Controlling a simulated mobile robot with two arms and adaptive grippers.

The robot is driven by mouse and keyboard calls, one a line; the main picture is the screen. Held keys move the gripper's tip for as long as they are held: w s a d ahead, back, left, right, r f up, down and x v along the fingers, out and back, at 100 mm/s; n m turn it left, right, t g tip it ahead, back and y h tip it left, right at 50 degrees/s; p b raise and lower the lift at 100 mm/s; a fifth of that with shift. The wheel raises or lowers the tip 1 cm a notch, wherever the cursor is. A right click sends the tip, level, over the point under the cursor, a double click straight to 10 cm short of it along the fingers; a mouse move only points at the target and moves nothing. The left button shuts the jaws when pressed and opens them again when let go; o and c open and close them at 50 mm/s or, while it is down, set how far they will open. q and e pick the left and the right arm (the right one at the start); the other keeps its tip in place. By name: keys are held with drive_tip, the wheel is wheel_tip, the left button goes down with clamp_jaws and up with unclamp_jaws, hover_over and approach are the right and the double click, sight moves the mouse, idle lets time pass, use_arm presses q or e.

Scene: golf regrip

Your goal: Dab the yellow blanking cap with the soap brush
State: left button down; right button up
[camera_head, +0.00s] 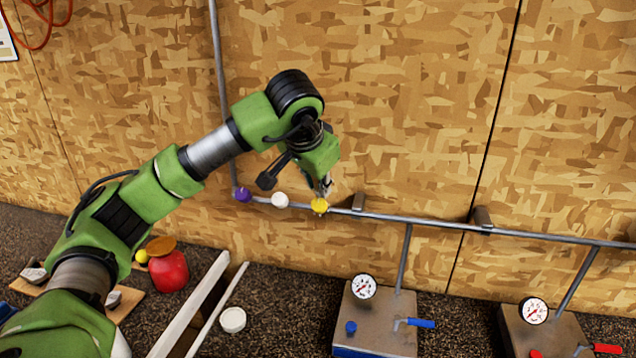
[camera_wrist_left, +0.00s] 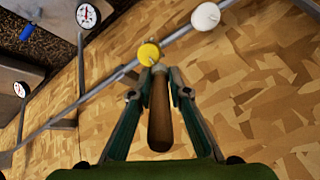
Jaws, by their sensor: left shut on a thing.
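The yellow blanking cap (camera_head: 320,205) sits on the horizontal grey pipe low on the wall. It also shows in the left wrist view (camera_wrist_left: 149,53), just beyond my fingertips. My left gripper (camera_head: 327,186) is directly above the cap in the head view. In the wrist view its fingers (camera_wrist_left: 160,76) are shut on the soap brush, whose brown wooden handle (camera_wrist_left: 160,118) points back toward the palm. The bristle end is hidden between the fingertips and the cap, so I cannot tell whether it touches the cap. My right gripper is not in view.
A white cap (camera_head: 280,200) and a purple cap (camera_head: 243,194) sit left of the yellow one on the pipe (camera_head: 440,223). Pipe clamps (camera_head: 358,202) stick out to the right.

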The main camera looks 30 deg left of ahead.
use_arm(q)
drive_tip(key=shift+f, duration=0.1)
drive_tip(key=shift+r+p, duration=0.8)
drive_tip(key=shift+r, duration=0.05)
wheel_tip(320, 180, up, 6)
drive_tip(key=p, duration=0.4)
drive_tip(key=shift+f+p, duration=0.2)
drive_tip(key=shift+p, duration=0.15)
